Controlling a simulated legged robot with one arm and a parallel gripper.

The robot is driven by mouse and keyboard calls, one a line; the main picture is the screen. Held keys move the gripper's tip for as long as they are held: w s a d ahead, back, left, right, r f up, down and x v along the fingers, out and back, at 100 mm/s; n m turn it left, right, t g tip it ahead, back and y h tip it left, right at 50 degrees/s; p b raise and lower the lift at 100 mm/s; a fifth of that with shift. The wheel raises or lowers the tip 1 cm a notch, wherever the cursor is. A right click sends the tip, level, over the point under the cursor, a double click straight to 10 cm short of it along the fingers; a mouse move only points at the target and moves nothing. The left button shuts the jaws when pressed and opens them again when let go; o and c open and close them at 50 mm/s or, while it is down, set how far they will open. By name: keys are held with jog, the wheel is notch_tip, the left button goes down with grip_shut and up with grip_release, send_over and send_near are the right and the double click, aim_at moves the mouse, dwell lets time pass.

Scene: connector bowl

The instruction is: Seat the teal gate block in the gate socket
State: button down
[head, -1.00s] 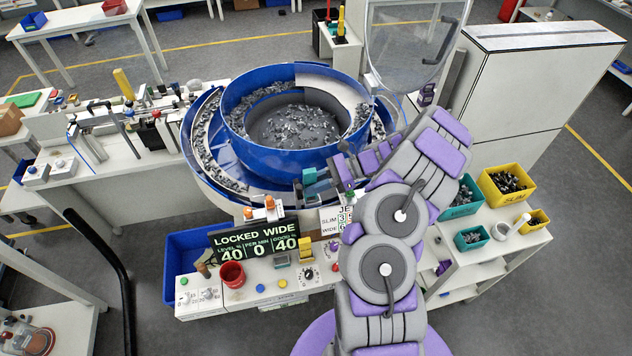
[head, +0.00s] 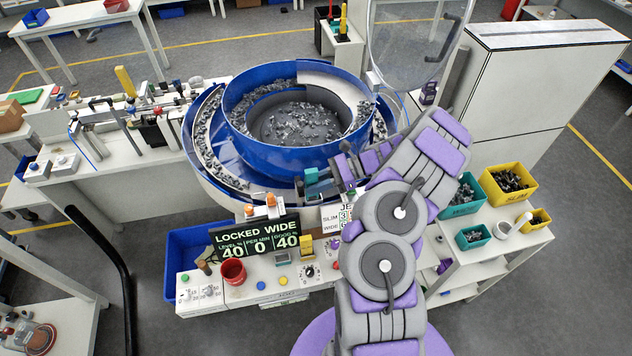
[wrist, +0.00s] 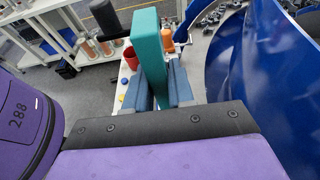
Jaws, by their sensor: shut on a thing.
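The teal gate block (wrist: 149,62) stands between the two blue-grey finger pads of my gripper (wrist: 160,88) in the wrist view, and the jaws are shut on it. In the head view the teal block (head: 311,175) shows small at the tip of my gripper (head: 322,184), at the front right edge of the blue bowl feeder (head: 270,150). The block is held near the bowl's outer track. I cannot make out the gate socket, and I cannot tell whether the block touches anything below it.
A control bench carries a "LOCKED WIDE" display (head: 255,238), a red cup (head: 233,271) and coloured buttons. Teal and yellow bins (head: 507,184) stand on the shelf at right. A clear cover (head: 415,45) is raised behind the bowl. The blue bowl wall is close beside my gripper.

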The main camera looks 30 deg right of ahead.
jog(key=shift+d+r+p, duration=0.1)
jog(key=shift+r+p, duration=0.15)
jog(key=shift+p, duration=0.1)
dwell(0.5)
jog(key=shift+d+p, duration=0.2)
jog(key=shift+p, duration=0.25)
dwell(1.1)
jog(key=shift+f+b, duration=0.45)
jog(key=shift+f, duration=0.5)
jog(key=c, duration=0.9)
grip_release()
jog(key=v, duration=1.4)
jog(key=shift+d, duration=0.4)
jog(key=shift+v, duration=1.35)
